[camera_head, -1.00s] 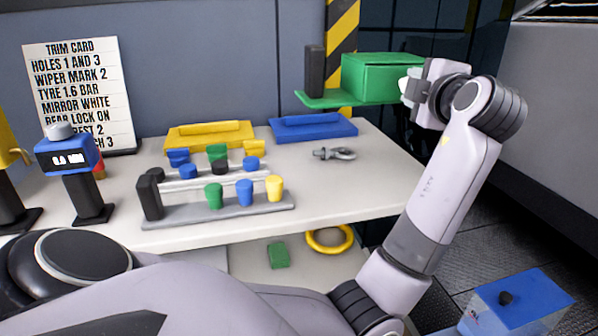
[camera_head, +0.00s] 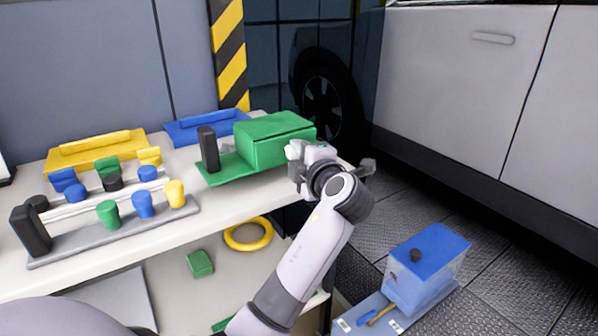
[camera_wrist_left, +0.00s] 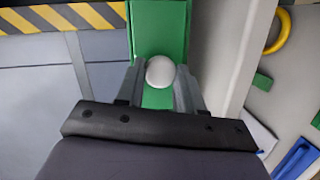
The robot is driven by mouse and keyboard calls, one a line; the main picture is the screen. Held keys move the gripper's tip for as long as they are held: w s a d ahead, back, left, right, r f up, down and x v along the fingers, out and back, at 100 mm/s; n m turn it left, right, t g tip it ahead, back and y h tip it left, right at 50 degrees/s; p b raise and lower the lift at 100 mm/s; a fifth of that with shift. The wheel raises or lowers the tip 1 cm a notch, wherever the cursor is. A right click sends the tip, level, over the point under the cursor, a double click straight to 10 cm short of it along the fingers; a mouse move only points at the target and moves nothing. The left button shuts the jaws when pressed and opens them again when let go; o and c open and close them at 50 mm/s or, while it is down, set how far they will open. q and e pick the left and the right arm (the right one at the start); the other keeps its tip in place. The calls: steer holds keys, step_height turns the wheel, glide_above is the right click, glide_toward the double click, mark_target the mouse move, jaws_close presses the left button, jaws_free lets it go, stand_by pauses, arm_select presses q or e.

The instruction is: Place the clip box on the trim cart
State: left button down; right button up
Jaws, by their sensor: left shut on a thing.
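The clip box appears to be the green lidded box (camera_head: 275,142) with a green base plate and a black upright block, at the right end of the white bench (camera_head: 225,208). My left gripper (camera_head: 298,152) is at the box's right side, shut on its pale round knob. In the left wrist view the knob (camera_wrist_left: 160,72) sits between the fingers (camera_wrist_left: 159,80), with the green box beyond. The box is level, over the bench top; I cannot tell whether its base touches it. No label shows which furniture is the trim cart. My right gripper is not in view.
Yellow and blue trays (camera_head: 95,152) and a rack of coloured plugs (camera_head: 115,230) occupy the bench's left and back. A yellow ring (camera_head: 248,234) and small green block (camera_head: 200,263) lie on the lower shelf. A blue-lidded box (camera_head: 427,262) stands low at right, near a white car (camera_head: 465,90).

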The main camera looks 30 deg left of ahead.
arm_select(q)
step_height(320, 180, down, 3)
steer(key=shift+f, duration=0.15)
steer(key=shift+f, duration=0.1)
steer(key=c, duration=0.7)
jaws_free()
